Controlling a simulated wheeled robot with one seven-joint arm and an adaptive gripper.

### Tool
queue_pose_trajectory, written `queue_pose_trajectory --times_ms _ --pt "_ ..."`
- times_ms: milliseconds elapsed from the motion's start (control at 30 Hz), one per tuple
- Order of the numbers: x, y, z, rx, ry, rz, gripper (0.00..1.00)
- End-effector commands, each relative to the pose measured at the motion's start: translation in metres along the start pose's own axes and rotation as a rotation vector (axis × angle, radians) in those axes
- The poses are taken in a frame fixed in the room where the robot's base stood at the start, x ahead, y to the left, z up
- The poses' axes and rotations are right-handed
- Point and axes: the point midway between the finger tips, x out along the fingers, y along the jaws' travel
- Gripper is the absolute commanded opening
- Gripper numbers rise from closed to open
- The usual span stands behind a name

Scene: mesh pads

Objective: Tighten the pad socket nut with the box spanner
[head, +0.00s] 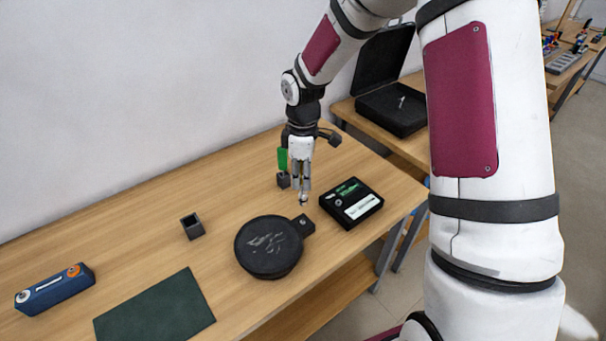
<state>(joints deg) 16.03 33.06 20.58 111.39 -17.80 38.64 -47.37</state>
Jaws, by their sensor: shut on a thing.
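The round black mesh pad (250,258) lies on the wooden table, with pale marks on its top. Its small square socket block (309,227) sticks out at the upper right, with a small light spot on top that may be the nut. My gripper (301,184) points down just above this block. It is shut on a small grey metal piece, apparently the box spanner (303,203). The lower end of the spanner is close above the block; I cannot tell whether it touches the nut.
A green item (282,159) stands in a small dark holder (283,181) just behind my gripper. A black device (351,203) lies to the right. An empty dark cup (192,227), a green mat (155,313) and a blue box (54,290) are left. An open black case (392,108) sits behind.

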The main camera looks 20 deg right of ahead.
Motion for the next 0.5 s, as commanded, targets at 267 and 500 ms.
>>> queue_pose_trajectory --times_ms 267,500 --pt "0.016 0.0 -0.001 0.0 0.0 -0.002 0.0" --pt "0.035 0.001 0.0 0.002 0.0 -0.001 0.0"
